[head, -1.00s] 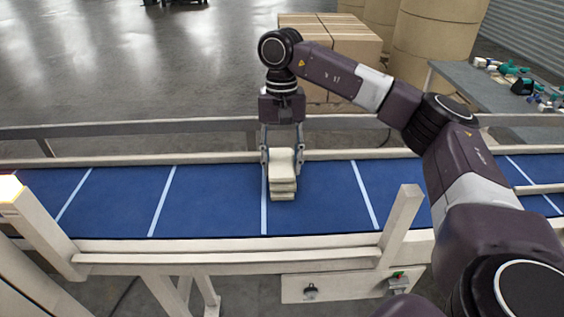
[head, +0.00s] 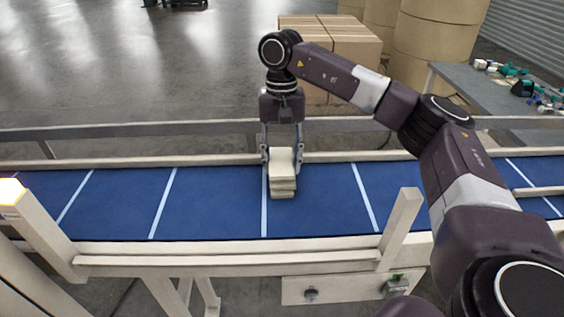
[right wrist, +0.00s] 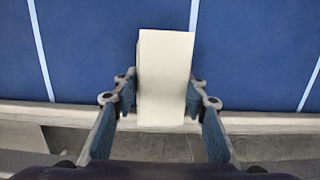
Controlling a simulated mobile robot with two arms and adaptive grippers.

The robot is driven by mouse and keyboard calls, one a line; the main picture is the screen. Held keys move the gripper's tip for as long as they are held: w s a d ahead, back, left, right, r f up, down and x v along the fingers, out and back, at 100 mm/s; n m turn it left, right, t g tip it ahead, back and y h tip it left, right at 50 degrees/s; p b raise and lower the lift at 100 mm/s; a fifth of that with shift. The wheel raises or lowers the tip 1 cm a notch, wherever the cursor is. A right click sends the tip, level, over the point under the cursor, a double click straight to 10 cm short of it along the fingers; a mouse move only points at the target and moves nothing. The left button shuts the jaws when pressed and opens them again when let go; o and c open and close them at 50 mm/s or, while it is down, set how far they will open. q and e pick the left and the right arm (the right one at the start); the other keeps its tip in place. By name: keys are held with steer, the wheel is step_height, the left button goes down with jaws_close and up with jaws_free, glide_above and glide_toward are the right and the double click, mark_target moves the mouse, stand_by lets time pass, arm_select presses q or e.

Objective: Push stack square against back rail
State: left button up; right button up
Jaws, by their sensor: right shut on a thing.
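The stack (head: 282,180) of several cream, flat pieces stands on the blue conveyor belt, near its far side. Its layers look slightly uneven at the front. My right gripper (head: 283,157) reaches down over the back rail (head: 200,160) and is shut on the stack, one finger on each side. In the right wrist view the stack's pale top (right wrist: 165,70) sits between the two fingers (right wrist: 160,100), and its end reaches the cream rail (right wrist: 60,115). Whether it touches the rail is hard to tell. My left gripper is not in view.
The belt (head: 210,200) is clear on both sides of the stack and has white cross lines. A front rail (head: 230,260) with an upright post (head: 400,225) runs on the near side. Cardboard boxes (head: 340,55), large paper rolls (head: 435,45) and a grey table (head: 490,95) stand behind.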

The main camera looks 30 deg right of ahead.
steer(key=shift+w+d+r, duration=0.1)
steer(key=shift+w+d, duration=0.15)
steer(key=shift+w, duration=0.15)
stand_by(1.4)
steer(key=shift+s+a+f, duration=0.1)
steer(key=shift+s+f, duration=0.05)
steer(key=shift+f, duration=0.05)
stand_by(0.5)
steer(key=o, duration=1.3)
steer(key=r, duration=0.8)
steer(key=w+r, duration=0.1)
steer(key=r, duration=0.3)
steer(key=shift+w+d, duration=0.1)
steer(key=shift+d, duration=0.25)
